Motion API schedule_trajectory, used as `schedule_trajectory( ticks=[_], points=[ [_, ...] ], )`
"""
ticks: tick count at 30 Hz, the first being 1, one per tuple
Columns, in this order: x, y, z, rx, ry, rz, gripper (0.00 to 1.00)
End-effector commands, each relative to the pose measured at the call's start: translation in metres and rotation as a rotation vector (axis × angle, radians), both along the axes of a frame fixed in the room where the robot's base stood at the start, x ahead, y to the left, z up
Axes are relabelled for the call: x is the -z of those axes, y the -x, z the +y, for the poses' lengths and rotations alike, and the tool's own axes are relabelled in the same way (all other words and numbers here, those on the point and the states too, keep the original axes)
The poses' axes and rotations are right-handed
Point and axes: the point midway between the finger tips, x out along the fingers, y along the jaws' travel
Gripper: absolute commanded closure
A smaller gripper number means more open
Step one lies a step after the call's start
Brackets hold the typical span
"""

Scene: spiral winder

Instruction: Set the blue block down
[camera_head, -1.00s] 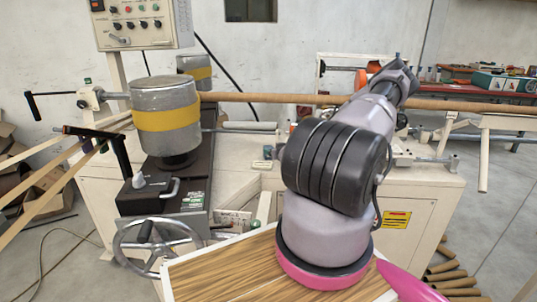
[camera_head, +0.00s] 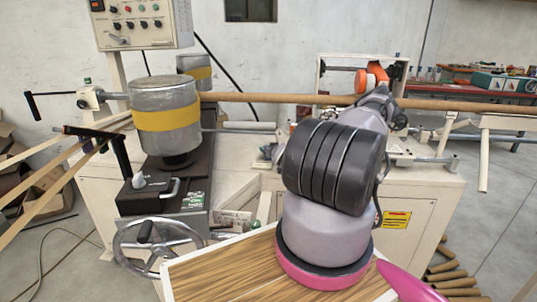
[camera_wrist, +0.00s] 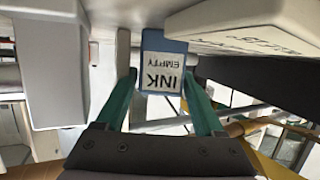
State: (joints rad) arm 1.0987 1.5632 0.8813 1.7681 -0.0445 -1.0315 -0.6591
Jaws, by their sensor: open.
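The blue block (camera_wrist: 176,46) shows in the wrist view, with a white label reading "INK EMPTY" upside down. My gripper (camera_wrist: 160,82) has two teal fingers spread apart. The block lies at the fingertips, between them in the picture; whether either finger touches it is hard to tell. In the head view my arm hides most of the gripper, and I cannot make out the block there.
In the wrist view a pale box with lettering (camera_wrist: 245,22) is close on the right of the block. The head view shows the winder's bench (camera_head: 425,190), a long brown tube (camera_head: 270,98), a grey drum with a yellow band (camera_head: 165,95) and a handwheel (camera_head: 160,245).

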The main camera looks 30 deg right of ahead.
Motion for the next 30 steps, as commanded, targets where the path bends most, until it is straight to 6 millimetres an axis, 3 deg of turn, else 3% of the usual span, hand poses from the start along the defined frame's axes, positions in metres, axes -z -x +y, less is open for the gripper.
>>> schedule_trajectory(
  ticks=[7,8,12,13,23,30],
  points=[
    [0.001,-0.002,0.0,-0.001,0.0,0.001,0.3],
    [0.001,-0.002,0.0,0.0,0.001,0.001,0.38],
    [0.001,-0.002,0.0,0.0,0.001,0.0,0.91],
    [0.001,-0.002,0.0,0.0,0.001,0.0,1.0],
    [-0.004,-0.002,-0.001,-0.002,0.002,-0.001,1.0],
    [-0.034,-0.003,0.0,-0.004,0.006,-0.003,1.0]
  ],
)
